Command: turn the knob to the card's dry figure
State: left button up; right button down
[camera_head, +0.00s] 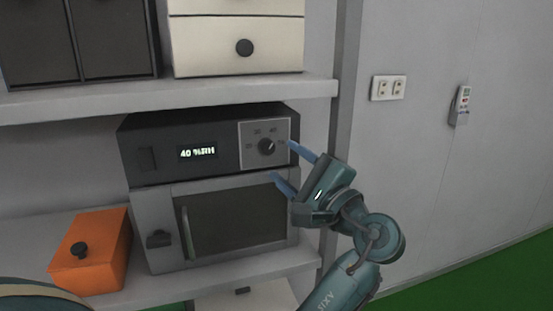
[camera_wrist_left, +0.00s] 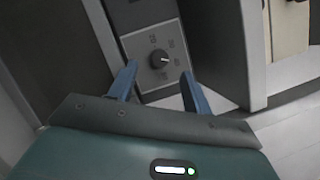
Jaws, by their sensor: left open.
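The black round knob (camera_head: 267,147) sits on a grey dial plate (camera_head: 246,164) at the right of a dark control box (camera_head: 165,132). Its white pointer mark points to the upper right. Small figures ring it, too small to read surely. The lit display (camera_head: 197,152) reads 40 %RH. My left gripper (camera_head: 283,160) is open, its blue fingers apart just right of and below the knob. In the left wrist view the knob (camera_wrist_left: 159,59) shows between and beyond the open fingertips (camera_wrist_left: 158,72), with no contact visible. No card shows in either view. My right gripper is not in view.
Below the control box is a cabinet with a dark window and a handle (camera_head: 187,233). An orange box (camera_head: 92,252) stands left on the lower shelf. A cream drawer (camera_head: 205,48) is above. A wall socket (camera_head: 388,88) and a remote (camera_head: 461,105) are at right.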

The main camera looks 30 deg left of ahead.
pick_arm(q)
jog(key=b+v, duration=0.1)
jog(key=v, duration=0.7)
jog(key=shift+d, duration=0.1)
